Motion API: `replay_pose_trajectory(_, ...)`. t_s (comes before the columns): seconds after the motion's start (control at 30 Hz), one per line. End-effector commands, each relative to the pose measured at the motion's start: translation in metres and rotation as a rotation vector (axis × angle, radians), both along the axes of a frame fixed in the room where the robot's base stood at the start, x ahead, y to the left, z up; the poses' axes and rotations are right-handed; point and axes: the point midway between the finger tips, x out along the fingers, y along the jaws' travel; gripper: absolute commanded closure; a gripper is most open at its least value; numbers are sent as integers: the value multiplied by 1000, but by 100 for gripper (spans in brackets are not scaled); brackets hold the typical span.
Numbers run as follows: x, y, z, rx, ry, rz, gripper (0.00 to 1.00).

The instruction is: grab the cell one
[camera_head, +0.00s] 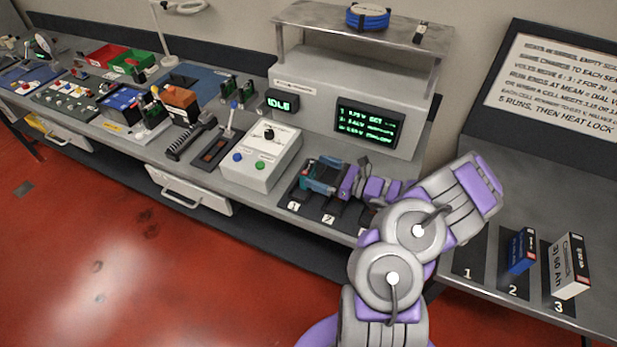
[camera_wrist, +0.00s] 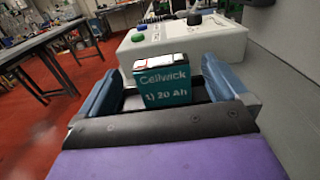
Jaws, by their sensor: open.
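Cell one is a teal block (camera_wrist: 163,84) marked "Cellwick 1) 20 Ah", with a pale and dark top. In the wrist view it stands upright between the two blue fingers of my gripper (camera_wrist: 162,76). The fingers are open, one on each side, with gaps between them and the cell. The cell's lower part is hidden by my gripper's dark body. In the head view my gripper (camera_head: 324,174) is low over the numbered black bays (camera_head: 298,197) on the bench, and the cell is hard to tell apart from the fingers.
A white control box (camera_head: 261,157) with knob and buttons stands close beside the bays. A grey console (camera_head: 345,95) with green screens rises behind. On the right bench, a blue cell (camera_head: 521,251) and a white-and-black cell (camera_head: 569,267) stand at places 2 and 3; place 1 (camera_head: 470,254) is empty.

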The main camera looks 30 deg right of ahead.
Motion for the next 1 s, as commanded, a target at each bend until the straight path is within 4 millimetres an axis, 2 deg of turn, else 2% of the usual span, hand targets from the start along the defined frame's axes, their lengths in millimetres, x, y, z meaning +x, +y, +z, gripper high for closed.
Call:
replay_pose_trajectory(0.23,13,10,0,1,-1,3,0)
replay_pose_trajectory(0.5,41,33,-1,1,-2,3,0)
replay_pose_trajectory(0.83,47,36,1,1,0,-1,0)
replay_pose_trajectory(1.0,47,36,1,2,-1,0,15)
